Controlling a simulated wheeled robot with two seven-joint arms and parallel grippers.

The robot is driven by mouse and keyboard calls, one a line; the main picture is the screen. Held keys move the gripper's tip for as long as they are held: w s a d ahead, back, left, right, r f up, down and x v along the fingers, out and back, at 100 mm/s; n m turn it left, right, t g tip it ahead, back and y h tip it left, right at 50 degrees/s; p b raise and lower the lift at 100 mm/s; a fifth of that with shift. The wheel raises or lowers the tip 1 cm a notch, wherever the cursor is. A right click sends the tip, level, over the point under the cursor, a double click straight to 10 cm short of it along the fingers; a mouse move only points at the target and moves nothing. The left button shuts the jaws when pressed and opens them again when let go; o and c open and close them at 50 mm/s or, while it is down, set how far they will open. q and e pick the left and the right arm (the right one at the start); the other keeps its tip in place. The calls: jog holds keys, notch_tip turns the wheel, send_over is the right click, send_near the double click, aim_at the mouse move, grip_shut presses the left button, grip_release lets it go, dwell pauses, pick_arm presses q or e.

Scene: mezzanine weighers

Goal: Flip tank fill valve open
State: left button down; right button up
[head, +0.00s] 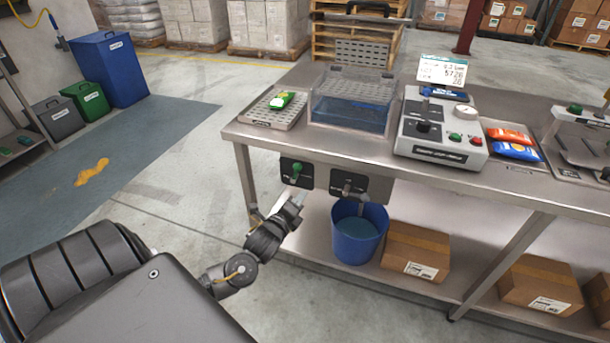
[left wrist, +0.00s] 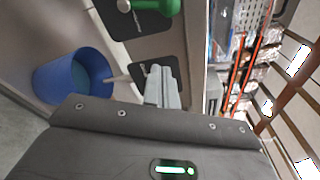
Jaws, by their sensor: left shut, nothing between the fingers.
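Two dark valve plates hang below the table's front edge. The left plate (head: 289,178) carries a green handle (head: 297,168); the right plate (head: 372,187) carries a grey-black handle (head: 347,186) above the blue bucket. Their labels are too small to read. The green handle also shows at the top of the left wrist view (left wrist: 168,7). The clear tank (head: 347,114) on the table holds blue water. My left gripper (head: 300,197) is shut and empty, just below the plates in the head view; in the left wrist view its fingers (left wrist: 161,88) overlap the other plate. My right gripper is out of view.
The blue bucket (head: 366,246) with liquid and a cardboard box (head: 416,252) stand on the lower shelf. A table leg (head: 246,178) is left of my gripper. On top are a perforated tray (head: 259,113) and a grey control box (head: 435,153).

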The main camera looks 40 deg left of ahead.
aim_at(297, 172)
pick_arm(q)
jog(key=x, duration=0.9)
jog(key=shift+w+a, duration=0.15)
jog(key=shift+w, duration=0.15)
jog(key=shift+s+a+r+p, duration=0.3)
jog(key=shift+a+r, duration=0.05)
jog(key=shift+a, duration=0.25)
jog(key=shift+s+a+r+p, duration=0.25)
jog(key=shift+s+a+r, duration=0.1)
jog(key=shift+a, duration=0.25)
jog(key=shift+s+a+r, duration=0.1)
jog(key=shift+s+a, duration=0.1)
jog(key=shift+a, duration=0.1)
